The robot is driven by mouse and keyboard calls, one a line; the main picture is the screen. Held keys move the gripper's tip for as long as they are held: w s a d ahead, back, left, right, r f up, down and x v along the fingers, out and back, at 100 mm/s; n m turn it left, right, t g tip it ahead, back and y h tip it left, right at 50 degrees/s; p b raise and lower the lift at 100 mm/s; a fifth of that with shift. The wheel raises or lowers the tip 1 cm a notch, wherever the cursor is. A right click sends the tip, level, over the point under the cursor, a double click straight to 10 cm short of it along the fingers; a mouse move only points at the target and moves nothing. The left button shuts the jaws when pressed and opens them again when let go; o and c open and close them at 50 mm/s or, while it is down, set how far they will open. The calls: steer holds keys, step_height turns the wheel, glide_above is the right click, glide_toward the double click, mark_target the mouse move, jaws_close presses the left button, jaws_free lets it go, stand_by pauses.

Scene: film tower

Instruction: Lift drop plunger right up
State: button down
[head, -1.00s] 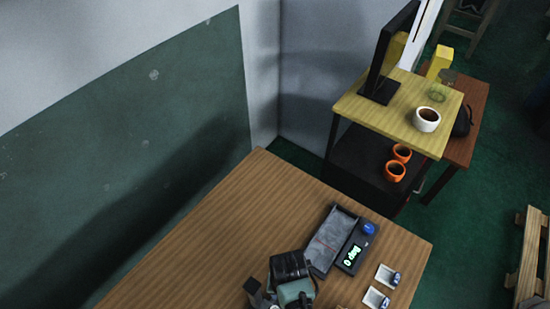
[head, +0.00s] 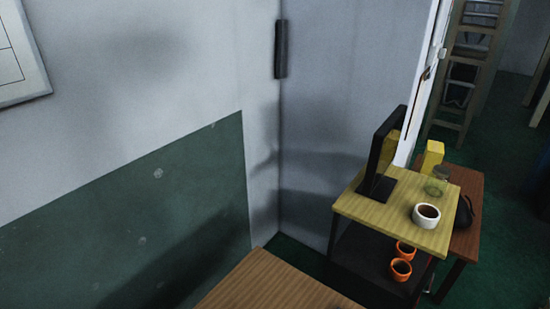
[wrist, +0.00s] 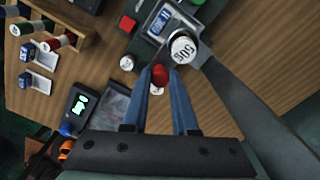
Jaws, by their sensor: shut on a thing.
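In the wrist view my gripper (wrist: 159,72) has its two blue fingers closed on a small red knob (wrist: 158,77), which I take to be the plunger. A pale part shows just below the red knob, between the fingers. How far the knob is raised cannot be told. Beyond the fingertips a round white cap marked 50 (wrist: 183,48) sits on a grey metal device with a small display (wrist: 164,23). The head view shows neither my gripper nor the knob.
In the wrist view a rack of coloured spools (wrist: 50,35), small blue-topped items on white cards (wrist: 38,80) and a box with a green display (wrist: 81,104) lie at left. A grey arm (wrist: 235,95) runs close at right. A side table (head: 390,220) stands beyond in the head view.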

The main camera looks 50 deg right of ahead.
step_height(320, 180, up, 10)
steer(key=p, duration=1)
steer(key=c, duration=0.8)
jaws_free()
steer(key=shift+o, duration=0.2)
steer(key=shift+r, duration=0.1)
steer(key=shift+r+p, duration=0.6)
steer(key=shift+r, duration=1.8)
